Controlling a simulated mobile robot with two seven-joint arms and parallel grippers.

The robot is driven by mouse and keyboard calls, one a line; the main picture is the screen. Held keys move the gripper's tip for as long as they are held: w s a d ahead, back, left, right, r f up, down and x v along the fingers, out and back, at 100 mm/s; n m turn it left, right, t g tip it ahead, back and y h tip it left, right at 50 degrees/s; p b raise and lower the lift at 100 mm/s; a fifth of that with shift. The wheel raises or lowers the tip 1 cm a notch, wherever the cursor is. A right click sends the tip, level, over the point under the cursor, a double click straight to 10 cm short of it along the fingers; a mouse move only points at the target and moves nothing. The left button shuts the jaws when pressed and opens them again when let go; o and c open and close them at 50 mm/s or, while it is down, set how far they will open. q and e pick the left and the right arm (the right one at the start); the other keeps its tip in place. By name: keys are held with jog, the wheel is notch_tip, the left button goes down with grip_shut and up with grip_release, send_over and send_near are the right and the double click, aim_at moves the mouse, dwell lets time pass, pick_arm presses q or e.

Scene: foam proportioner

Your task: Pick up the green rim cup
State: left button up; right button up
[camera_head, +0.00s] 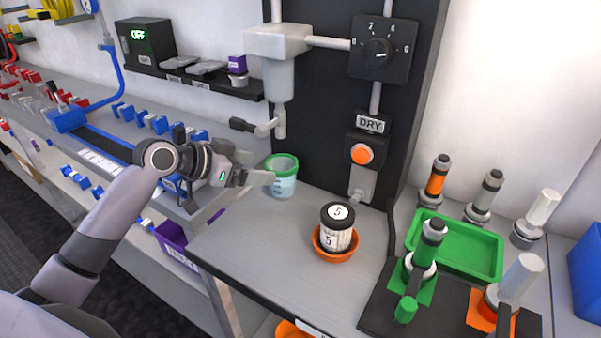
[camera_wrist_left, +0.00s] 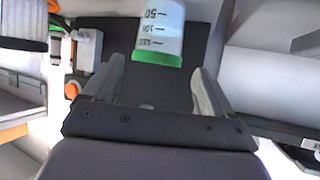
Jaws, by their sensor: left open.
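The green rim cup (camera_head: 283,180) is a clear cup with a green rim, standing upright on the grey counter under the dispenser nozzle. In the left wrist view the cup (camera_wrist_left: 160,35) appears upside down with dark markings, ahead of and between my fingers. My left gripper (camera_head: 262,178) comes in from the left with its fingers at the cup's left side. In the left wrist view the left gripper (camera_wrist_left: 158,88) is open, with nothing between the fingertips but the cup just beyond. Whether a finger touches the cup cannot be told. My right gripper is not in view.
A black-lidded jar (camera_head: 337,228) sits in an orange dish (camera_head: 335,254) right of the cup. The dispenser (camera_head: 278,60) hangs above. A green tray (camera_head: 458,247) and several valve handles stand at the right. The counter's front is clear.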

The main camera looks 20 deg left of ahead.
aim_at(282, 167)
pick_arm(q)
jog(key=shift+d+r+p+x, duration=0.1)
jog(key=shift+p+x, duration=0.05)
jog(key=shift+x, duration=1.15)
jog(key=shift+d+r+p+x, duration=0.1)
jog(key=shift+r+p+x, duration=0.05)
jog(key=shift+x, duration=1.15)
jog(key=shift+d+r+p+x, duration=0.1)
jog(key=shift+p+x, duration=0.05)
jog(key=shift+x, duration=1.15)
jog(key=shift+w+a, duration=0.1)
jog(key=c, duration=0.8)
